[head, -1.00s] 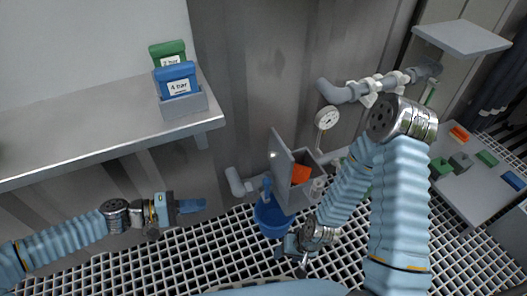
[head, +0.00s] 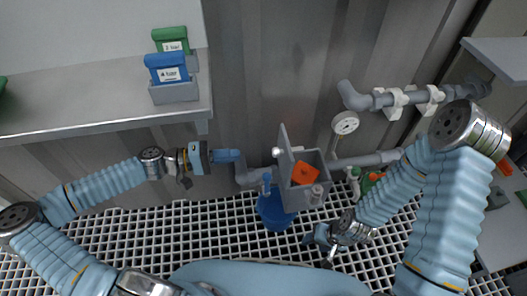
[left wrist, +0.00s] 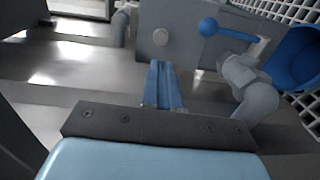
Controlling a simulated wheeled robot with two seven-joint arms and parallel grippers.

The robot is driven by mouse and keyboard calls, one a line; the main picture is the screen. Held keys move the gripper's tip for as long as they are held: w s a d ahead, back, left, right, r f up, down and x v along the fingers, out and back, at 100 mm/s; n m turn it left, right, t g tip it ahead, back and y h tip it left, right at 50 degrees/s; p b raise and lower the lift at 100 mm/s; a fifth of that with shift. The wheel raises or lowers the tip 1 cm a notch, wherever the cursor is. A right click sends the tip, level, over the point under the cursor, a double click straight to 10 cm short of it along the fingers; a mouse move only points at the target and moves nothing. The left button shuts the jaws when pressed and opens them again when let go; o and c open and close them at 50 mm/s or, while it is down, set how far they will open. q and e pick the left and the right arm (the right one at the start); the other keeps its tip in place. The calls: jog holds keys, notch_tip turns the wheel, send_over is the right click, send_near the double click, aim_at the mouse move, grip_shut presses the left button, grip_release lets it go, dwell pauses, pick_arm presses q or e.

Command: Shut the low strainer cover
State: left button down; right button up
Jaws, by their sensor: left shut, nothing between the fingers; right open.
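The low strainer is a grey box (head: 304,193) on the low pipe, with an orange piece (head: 305,174) inside. Its grey cover (head: 286,156) stands open, upright along the left side of the box; a pale round knob (head: 276,152) sits on its outer face. My left gripper (head: 238,155) is shut and empty, left of the cover and apart from it. In the left wrist view the closed blue fingers (left wrist: 163,84) point at the cover (left wrist: 185,55), just below its knob. My right gripper (head: 319,246) is open and empty, below and right of the box.
A blue bucket (head: 273,211) stands below the box, near a blue ball handle (head: 267,177). A gauge (head: 345,123) and upper pipe (head: 410,98) are to the right. Grating covers the floor.

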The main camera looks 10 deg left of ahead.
pick_arm(q)
jog(key=x, duration=0.9)
pick_arm(e)
jog(key=shift+f, duration=0.15)
